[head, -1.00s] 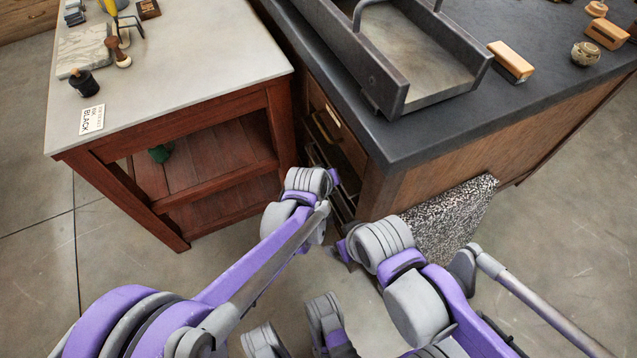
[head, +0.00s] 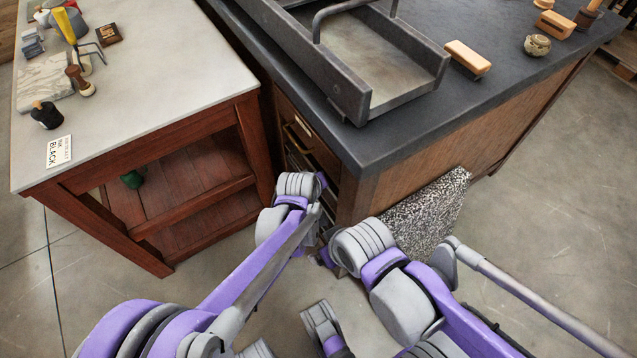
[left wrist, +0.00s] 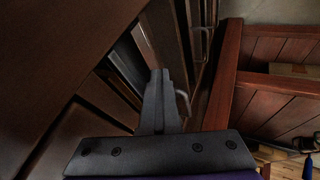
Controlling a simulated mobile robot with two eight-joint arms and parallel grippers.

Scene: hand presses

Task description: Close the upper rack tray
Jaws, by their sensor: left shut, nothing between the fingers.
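The rack (head: 297,150) is set in the end of the dark-topped bench, with stacked fronts and handles. In the left wrist view, dark rack fronts (left wrist: 170,35) stand edge-on ahead of the fingers. One metal handle (left wrist: 184,102) is just right of the fingers, and another (left wrist: 204,42) is farther off. I cannot tell which front is the upper tray or how far it stands out. My left gripper (left wrist: 160,74) is shut and empty, its tips close to the fronts; contact is unclear. In the head view my wrist hides its fingers. My right gripper's fingers are hidden behind its wrist.
The dark bench top (head: 440,125) overhangs the rack and carries a metal press bed (head: 385,60). A red wooden table (head: 150,110) stands close on the left. A speckled panel (head: 425,215) leans against the bench's right side.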

